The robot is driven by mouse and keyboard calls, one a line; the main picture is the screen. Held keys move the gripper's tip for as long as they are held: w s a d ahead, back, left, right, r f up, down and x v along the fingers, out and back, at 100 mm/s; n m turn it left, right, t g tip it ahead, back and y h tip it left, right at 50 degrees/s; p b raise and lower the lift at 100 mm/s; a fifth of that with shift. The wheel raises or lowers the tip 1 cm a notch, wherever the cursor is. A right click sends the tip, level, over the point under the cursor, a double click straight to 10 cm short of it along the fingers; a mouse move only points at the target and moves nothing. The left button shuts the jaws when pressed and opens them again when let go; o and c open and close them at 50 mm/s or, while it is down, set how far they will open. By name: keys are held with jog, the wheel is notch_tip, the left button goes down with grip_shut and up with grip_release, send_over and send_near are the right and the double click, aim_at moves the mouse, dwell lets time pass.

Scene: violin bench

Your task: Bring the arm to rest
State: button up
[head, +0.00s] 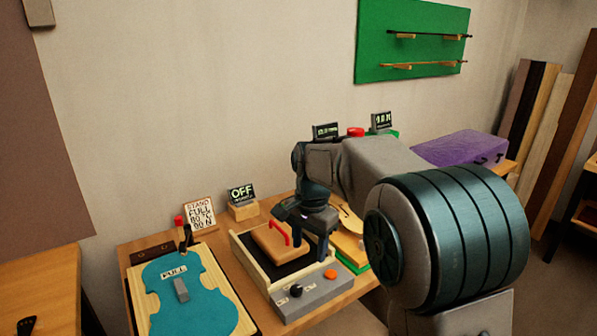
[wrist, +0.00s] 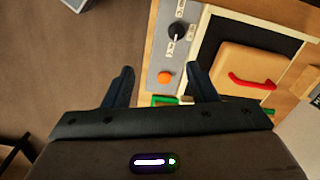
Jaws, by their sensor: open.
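My arm reaches over the workbench (head: 335,291) in the head view, and its large near link covers the right part of the bench. My gripper (wrist: 162,78) shows in the wrist view with its two dark fingers spread apart and nothing between them. It is above the front edge of the bench, close to the grey control panel (wrist: 170,50) with a black knob (wrist: 179,31) and an orange button (wrist: 165,77).
A framed device with a wooden block (head: 272,244) and red handle (head: 297,233) stands under my wrist. A teal violin-shaped form (head: 190,300) lies at left. An "OFF" display (head: 241,194) stands behind. A purple case (head: 460,148) lies at right.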

jog(key=s+d+n+t, duration=0.1)
jog(key=s+d+n, duration=0.3)
jog(key=s, duration=0.7)
jog(key=s+d+f+n+t+p, duration=0.1)
jog(key=s+d+n, duration=0.2)
jog(key=s+d, duration=0.6)
jog(key=s, duration=0.3)
jog(key=shift+s+n, duration=0.2)
jog(key=shift+n, duration=0.2)
jog(key=shift+f, duration=0.1)
